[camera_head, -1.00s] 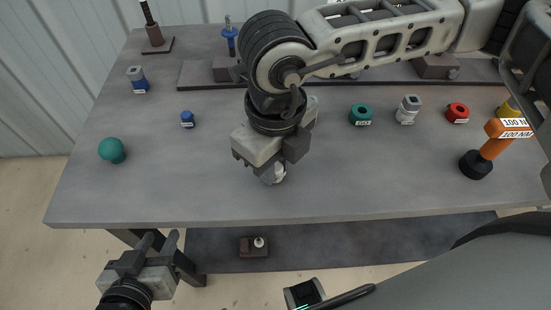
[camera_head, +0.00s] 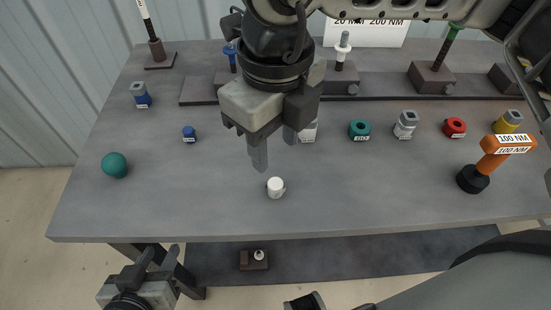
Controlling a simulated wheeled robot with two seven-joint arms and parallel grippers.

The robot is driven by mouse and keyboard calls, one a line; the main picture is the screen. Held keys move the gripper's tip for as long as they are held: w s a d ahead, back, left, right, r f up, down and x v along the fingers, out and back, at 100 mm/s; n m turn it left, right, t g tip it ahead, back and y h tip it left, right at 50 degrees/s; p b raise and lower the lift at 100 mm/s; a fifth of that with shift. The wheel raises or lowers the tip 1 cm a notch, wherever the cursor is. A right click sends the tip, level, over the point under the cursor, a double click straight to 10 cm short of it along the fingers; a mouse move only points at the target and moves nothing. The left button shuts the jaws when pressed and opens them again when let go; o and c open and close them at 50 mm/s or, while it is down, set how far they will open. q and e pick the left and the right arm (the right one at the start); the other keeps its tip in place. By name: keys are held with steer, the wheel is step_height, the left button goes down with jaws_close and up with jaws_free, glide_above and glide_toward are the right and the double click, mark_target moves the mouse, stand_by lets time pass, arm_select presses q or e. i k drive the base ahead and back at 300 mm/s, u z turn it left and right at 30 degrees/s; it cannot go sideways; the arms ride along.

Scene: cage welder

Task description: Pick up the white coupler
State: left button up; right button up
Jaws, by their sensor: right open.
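The white coupler (camera_head: 275,187) is a small white cylinder with a side lug, on the grey table near its front edge. My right gripper (camera_head: 274,152) hangs from the arm at the top right. Its two fingers point down, spread apart and empty, above and behind the coupler and not touching it. My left gripper (camera_head: 160,258) is at the lower left, in front of the table edge and below its top. Its two fingers stand apart with nothing between them.
On the grey table (camera_head: 150,205), a teal ball (camera_head: 115,165) and small blue part (camera_head: 189,134) lie left. Right are a teal ring (camera_head: 359,130), a grey-white socket (camera_head: 405,124), a red ring (camera_head: 454,127) and an orange torque tool (camera_head: 487,163). A dark rail with posts runs behind.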

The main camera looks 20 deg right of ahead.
mark_target(308, 134)
steer(key=k, duration=1)
